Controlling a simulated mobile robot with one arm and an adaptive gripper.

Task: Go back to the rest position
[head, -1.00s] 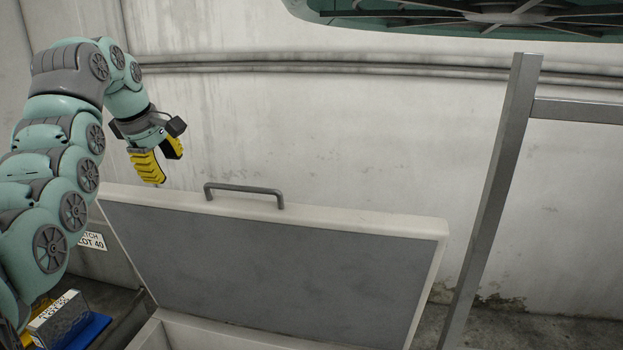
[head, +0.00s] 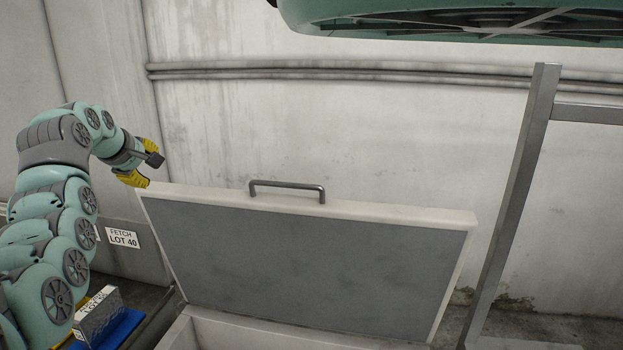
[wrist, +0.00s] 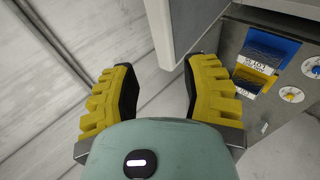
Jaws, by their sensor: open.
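My gripper (head: 142,163) is at the left in the head view, with yellow fingers apart and nothing between them. It is beside the upper left corner of the raised lid. In the wrist view my gripper (wrist: 157,85) shows both yellow fingers spread wide and empty. The raised lid (head: 310,262) is a grey panel with a pale rim and a metal handle (head: 287,186) on its top edge. It stands open on a pale box (head: 250,335). The lid's pale edge (wrist: 165,35) also shows close ahead of the fingers in the wrist view.
A labelled block (head: 98,315) sits in a blue holder (head: 122,330) at the lower left. A sign reading FETCH LOT 40 (head: 122,238) is behind it. A metal post (head: 515,200) stands at right. A large round green object (head: 450,20) hangs above.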

